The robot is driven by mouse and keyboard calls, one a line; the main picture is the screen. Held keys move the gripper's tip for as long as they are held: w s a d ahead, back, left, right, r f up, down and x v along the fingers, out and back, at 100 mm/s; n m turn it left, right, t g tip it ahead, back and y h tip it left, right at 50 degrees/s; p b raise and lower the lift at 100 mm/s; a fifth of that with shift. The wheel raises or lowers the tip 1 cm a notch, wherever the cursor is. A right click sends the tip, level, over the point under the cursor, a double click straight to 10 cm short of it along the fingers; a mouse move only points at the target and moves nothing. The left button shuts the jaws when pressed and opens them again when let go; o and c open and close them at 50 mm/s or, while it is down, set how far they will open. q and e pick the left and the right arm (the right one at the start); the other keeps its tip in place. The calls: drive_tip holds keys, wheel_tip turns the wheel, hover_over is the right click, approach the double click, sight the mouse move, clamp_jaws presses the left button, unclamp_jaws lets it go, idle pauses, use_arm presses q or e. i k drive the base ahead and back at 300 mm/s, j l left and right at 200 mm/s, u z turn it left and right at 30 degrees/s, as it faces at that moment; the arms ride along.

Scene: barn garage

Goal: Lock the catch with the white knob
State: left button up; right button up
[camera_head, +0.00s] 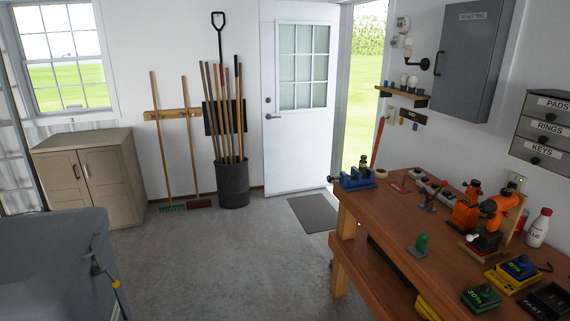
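A small round white knob (472,238) shows on the wooden workbench at the right, in front of the orange tools. It sits by a dark and red fixture, and its catch is too small to make out, so I cannot tell whether it is locked. A small lever clamp (430,197) with a dark body stands farther back on the bench, and a green-topped block (421,244) stands near the front edge. Neither of my grippers is in view.
The workbench (400,215) holds a blue vise (357,179), orange drills (497,208), a white bottle (539,228) and battery packs (481,298). A grey chest (50,255) stands at lower left. The concrete floor (235,255) between them is clear.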

sight(470, 237)
drive_tip(key=z, duration=1.45)
drive_tip(key=i+j+z, duration=0.2)
drive_tip(key=i+j, duration=0.15)
drive_tip(key=i+j+z, duration=0.45)
drive_tip(key=j, duration=0.35)
drive_tip(key=i, duration=0.1)
